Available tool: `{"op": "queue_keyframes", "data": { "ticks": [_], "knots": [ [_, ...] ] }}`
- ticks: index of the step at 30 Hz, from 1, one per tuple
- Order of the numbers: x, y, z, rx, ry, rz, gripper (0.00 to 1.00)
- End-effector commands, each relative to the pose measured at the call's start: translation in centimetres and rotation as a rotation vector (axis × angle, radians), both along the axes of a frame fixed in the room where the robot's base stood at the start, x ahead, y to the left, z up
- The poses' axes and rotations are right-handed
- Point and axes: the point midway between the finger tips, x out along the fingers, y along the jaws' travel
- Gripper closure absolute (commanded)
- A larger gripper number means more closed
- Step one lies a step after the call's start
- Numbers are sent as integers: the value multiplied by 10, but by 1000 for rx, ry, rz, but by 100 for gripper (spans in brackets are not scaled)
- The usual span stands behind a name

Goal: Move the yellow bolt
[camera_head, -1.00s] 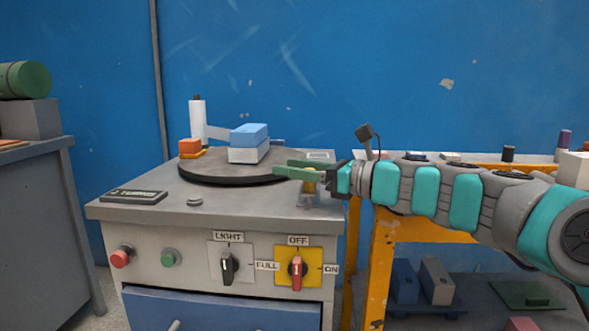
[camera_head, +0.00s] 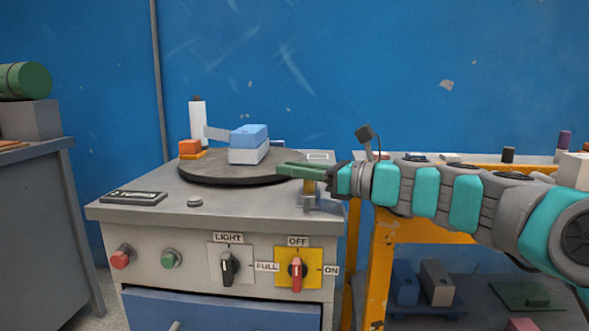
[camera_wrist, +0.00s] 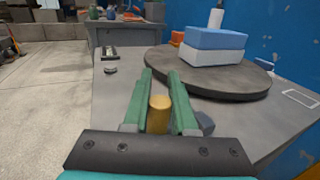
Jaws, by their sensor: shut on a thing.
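The yellow bolt (camera_wrist: 159,113) stands between the two green fingers of my gripper (camera_wrist: 160,98) in the wrist view. In the head view my gripper (camera_head: 299,170) reaches in from the right over the cabinet top's right end, shut on the bolt. A small part of the bolt (camera_head: 309,187) shows below the fingers there, above a grey bracket (camera_head: 320,203). I cannot tell whether the bolt touches the bracket. The round dark turntable (camera_head: 215,172) lies just left of the fingertips.
A blue and white block (camera_head: 249,145), an orange block (camera_head: 190,147) and a white post (camera_head: 198,122) stand at the turntable. A dark label plate (camera_head: 134,197) and a grey button (camera_head: 195,202) sit on the cabinet top (camera_head: 235,205). An orange frame (camera_head: 382,265) stands to the right.

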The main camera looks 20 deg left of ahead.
Motion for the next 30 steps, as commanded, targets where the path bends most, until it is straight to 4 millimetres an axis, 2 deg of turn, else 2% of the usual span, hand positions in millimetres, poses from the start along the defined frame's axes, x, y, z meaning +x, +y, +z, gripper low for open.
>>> {"op": "queue_keyframes", "data": {
  "ticks": [25, 30],
  "knots": [
    [1, 0, 1, 0, 0, 0, 100],
    [10, 2, 5, 1, 1, 0, 100]
  ]
}}
